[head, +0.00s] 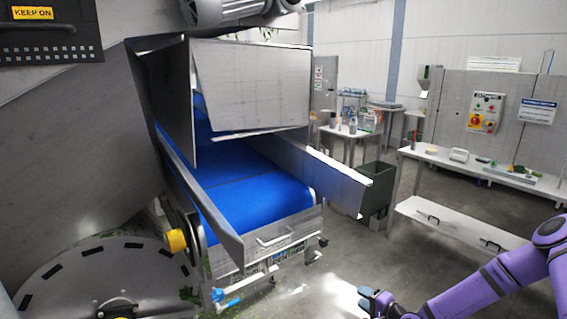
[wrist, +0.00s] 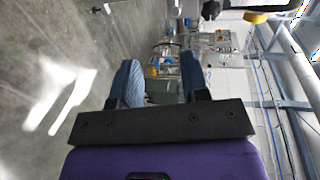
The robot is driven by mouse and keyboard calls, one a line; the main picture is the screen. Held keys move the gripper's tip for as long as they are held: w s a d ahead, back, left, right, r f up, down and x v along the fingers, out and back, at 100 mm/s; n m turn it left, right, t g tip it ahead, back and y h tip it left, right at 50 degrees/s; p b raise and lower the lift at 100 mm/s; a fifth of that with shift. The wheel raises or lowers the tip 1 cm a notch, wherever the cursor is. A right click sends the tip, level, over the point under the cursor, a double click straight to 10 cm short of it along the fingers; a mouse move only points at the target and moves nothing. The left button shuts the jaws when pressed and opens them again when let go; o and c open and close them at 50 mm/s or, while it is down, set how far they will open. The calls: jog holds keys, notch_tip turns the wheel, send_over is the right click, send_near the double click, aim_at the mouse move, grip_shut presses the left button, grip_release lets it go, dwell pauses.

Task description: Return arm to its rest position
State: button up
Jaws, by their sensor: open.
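My purple arm (head: 490,283) reaches in from the lower right of the head view. My gripper (head: 368,297) is at the bottom of that view, low over the grey floor, with blue finger pads. In the wrist view my gripper (wrist: 160,80) shows its two blue fingers spread apart with nothing between them. It is open and empty and touches nothing that I can see.
A conveyor with a blue belt (head: 260,190) and metal side walls stands at left and centre. A round metal lid (head: 105,280) is at lower left. Floor around my gripper looks clear.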

jog(key=s+d+r+n+g+h, duration=0.2)
jog(key=d+r+n+h, duration=0.1)
jog(key=r, duration=0.8)
jog(key=s+d+r+n+g+h, duration=0.2)
jog(key=r+n+h, duration=0.1)
jog(key=r, duration=0.8)
jog(key=s+d+r+n+g+h, duration=0.2)
jog(key=d+r+n+g+h, duration=0.1)
jog(key=r, duration=0.8)
jog(key=s+a+r, duration=0.1)
jog(key=s+r, duration=0.5)
jog(key=s, duration=0.4)
jog(key=s+a+r+n, duration=0.1)
jog(key=s+r, duration=0.6)
jog(key=s, duration=0.3)
jog(key=s+a+r, duration=0.2)
jog(key=s+r, duration=0.4)
jog(key=s, duration=0.5)
jog(key=shift+r+n, duration=0.25)
jog(key=shift+n, duration=0.05)
